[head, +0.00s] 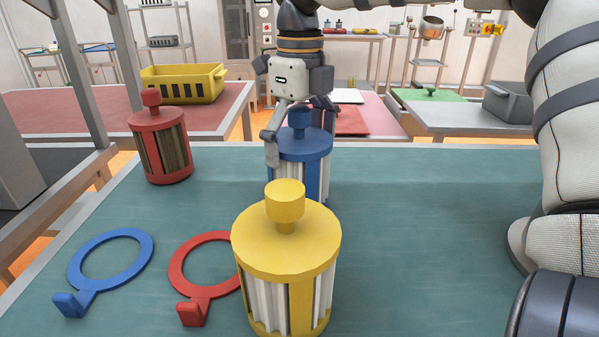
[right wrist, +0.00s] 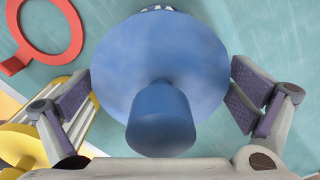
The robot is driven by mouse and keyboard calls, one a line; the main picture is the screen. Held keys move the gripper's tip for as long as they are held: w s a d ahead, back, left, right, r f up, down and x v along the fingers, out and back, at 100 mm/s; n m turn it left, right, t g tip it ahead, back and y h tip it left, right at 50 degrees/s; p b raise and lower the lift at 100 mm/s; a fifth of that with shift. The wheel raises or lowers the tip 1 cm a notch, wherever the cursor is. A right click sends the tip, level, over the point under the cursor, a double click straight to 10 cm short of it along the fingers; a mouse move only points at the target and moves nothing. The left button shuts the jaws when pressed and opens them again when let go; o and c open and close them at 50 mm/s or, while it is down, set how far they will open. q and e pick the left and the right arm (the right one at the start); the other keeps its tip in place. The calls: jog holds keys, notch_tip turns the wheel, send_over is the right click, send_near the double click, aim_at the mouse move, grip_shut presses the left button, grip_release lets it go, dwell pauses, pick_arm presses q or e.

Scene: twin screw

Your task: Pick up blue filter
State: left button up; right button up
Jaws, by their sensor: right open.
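The blue filter (head: 308,148) stands upright on the green table, behind the yellow filter (head: 290,235), which hides part of its lower body. It has a round blue lid with a knob, and white pleats with blue strips. My right gripper (head: 300,132) is above and around its top, open. In the right wrist view the blue lid (right wrist: 165,60) and its knob (right wrist: 160,118) lie between the two open fingers (right wrist: 163,100), with no clear contact visible. My left gripper is not in view.
A red filter (head: 161,140) stands at the table's left rear. A blue ring wrench (head: 108,258) and a red ring wrench (head: 200,270) lie at front left. The table's right side is mostly clear. A yellow crate (head: 183,84) sits on another table behind.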

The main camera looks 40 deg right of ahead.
jog(key=c, duration=1.8)
jog(key=shift+o, duration=0.2)
jog(key=shift+r, duration=0.1)
